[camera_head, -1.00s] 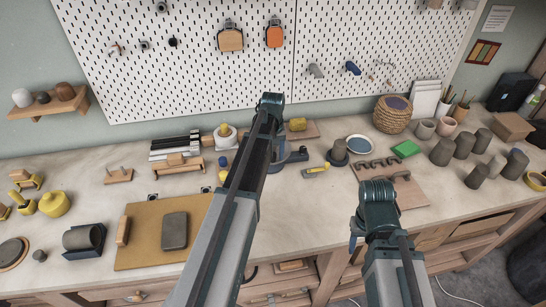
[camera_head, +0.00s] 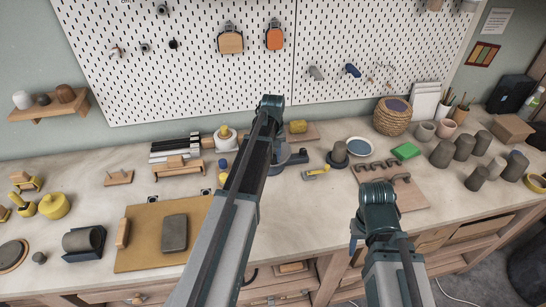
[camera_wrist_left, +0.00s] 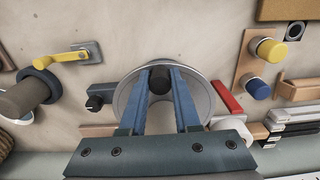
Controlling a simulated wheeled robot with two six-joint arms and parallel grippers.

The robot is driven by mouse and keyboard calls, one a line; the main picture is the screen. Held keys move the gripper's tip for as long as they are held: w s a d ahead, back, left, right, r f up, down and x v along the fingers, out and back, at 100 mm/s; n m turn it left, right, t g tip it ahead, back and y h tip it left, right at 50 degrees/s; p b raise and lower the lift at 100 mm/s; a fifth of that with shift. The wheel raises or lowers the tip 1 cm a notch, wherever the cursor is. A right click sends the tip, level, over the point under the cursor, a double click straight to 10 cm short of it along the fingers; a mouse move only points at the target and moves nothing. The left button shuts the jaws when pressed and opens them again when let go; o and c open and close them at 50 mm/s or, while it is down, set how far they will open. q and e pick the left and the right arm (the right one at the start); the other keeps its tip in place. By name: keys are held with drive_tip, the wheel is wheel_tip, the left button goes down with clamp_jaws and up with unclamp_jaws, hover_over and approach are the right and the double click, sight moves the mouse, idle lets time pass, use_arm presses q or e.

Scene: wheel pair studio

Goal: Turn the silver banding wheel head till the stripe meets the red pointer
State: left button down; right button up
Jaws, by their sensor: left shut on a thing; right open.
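The silver banding wheel head (camera_wrist_left: 133,92) shows from above in the left wrist view as a round disc. My left gripper (camera_wrist_left: 159,84) is over it, its two blue fingers shut on a dark upright knob (camera_wrist_left: 159,77) on the wheel. The red pointer (camera_wrist_left: 228,97) lies just right of the disc in that view, apart from the fingers. I cannot make out the stripe; the fingers and gripper body cover part of the disc. In the head view my left arm hides most of the wheel. My right gripper (camera_head: 355,232) is open and empty, near the table's front edge.
A yellow-handled tool (camera_head: 316,171) and a dark cylinder on a round base (camera_head: 338,155) stand right of the wheel. A board with dark hooks (camera_head: 392,185) lies further right. Yellow and blue knobs (camera_wrist_left: 257,87) sit close beside the pointer. A tan board (camera_head: 140,225) lies at front left.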

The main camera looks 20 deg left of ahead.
sight(287, 155)
use_arm(q)
drive_tip(key=shift+d, duration=0.1)
idle(0.9)
drive_tip(key=shift+w+d+n, duration=0.3)
drive_tip(key=shift+w+n, duration=0.05)
drive_tip(key=shift+n, duration=0.4)
drive_tip(key=shift+w+d+n, duration=0.3)
drive_tip(key=shift+n, duration=0.45)
drive_tip(key=shift+w+d+n, duration=0.45)
drive_tip(key=shift+w+n, duration=0.15)
drive_tip(key=shift+n, duration=0.6)
drive_tip(key=shift+w+d+n, duration=0.15)
drive_tip(key=shift+w+n, duration=0.3)
drive_tip(key=shift+n, duration=0.25)
drive_tip(key=shift+w+d+n, duration=0.15)
drive_tip(key=shift+w+n, duration=0.25)
drive_tip(key=shift+n, duration=0.3)
drive_tip(key=shift+w+d+n, duration=0.1)
drive_tip(key=shift+w+n, duration=0.55)
drive_tip(key=shift+n, duration=0.45)
drive_tip(key=shift+w+n, duration=0.15)
drive_tip(key=shift+n, duration=0.15)
drive_tip(key=c, duration=0.6)
unclamp_jaws()
drive_tip(key=shift+c, duration=0.2)
